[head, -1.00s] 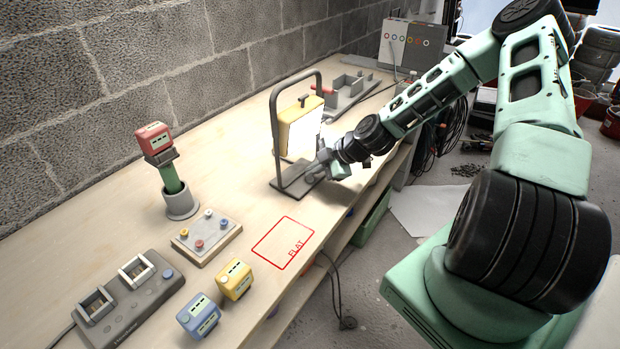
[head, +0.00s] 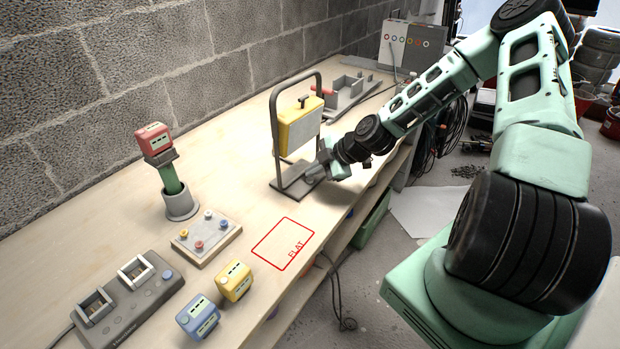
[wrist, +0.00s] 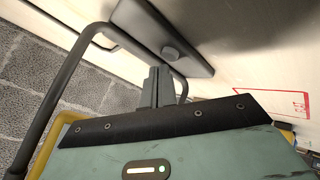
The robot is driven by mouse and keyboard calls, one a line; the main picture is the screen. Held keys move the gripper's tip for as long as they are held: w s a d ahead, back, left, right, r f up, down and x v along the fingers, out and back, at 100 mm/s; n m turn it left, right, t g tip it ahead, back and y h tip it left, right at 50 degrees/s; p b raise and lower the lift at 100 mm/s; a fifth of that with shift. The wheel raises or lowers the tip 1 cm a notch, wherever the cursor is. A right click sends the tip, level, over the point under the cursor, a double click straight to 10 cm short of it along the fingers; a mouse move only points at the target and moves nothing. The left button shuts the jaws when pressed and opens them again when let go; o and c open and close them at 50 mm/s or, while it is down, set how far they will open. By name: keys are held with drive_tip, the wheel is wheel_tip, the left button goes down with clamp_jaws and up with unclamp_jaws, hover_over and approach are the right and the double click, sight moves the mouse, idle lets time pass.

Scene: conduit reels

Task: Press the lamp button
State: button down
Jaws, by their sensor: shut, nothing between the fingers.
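The lamp (head: 299,127) is a yellow panel hung in a grey tube frame on the bench. Its front face is dull grey, not glowing. The frame's dark base plate (head: 287,189) lies flat on the bench; it also shows in the wrist view (wrist: 150,28). A round grey button (wrist: 170,53) sits on this plate. My gripper (head: 314,172) is shut and empty, low over the plate's right part. In the wrist view the fingertips (wrist: 158,72) are close beside the button; I cannot tell whether they touch it. In the head view the gripper hides the button.
The button board (head: 206,241), a red block on a green post (head: 174,180), a two-slot dock (head: 127,300) and yellow (head: 234,281) and blue (head: 198,317) blocks stand to the left. A red FLAT outline (head: 283,243) is empty. A grey tray (head: 350,90) lies behind the lamp.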

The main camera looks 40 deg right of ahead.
wheel_tip(320, 180, up, 6)
drive_tip(key=p, duration=0.4)
idle(0.6)
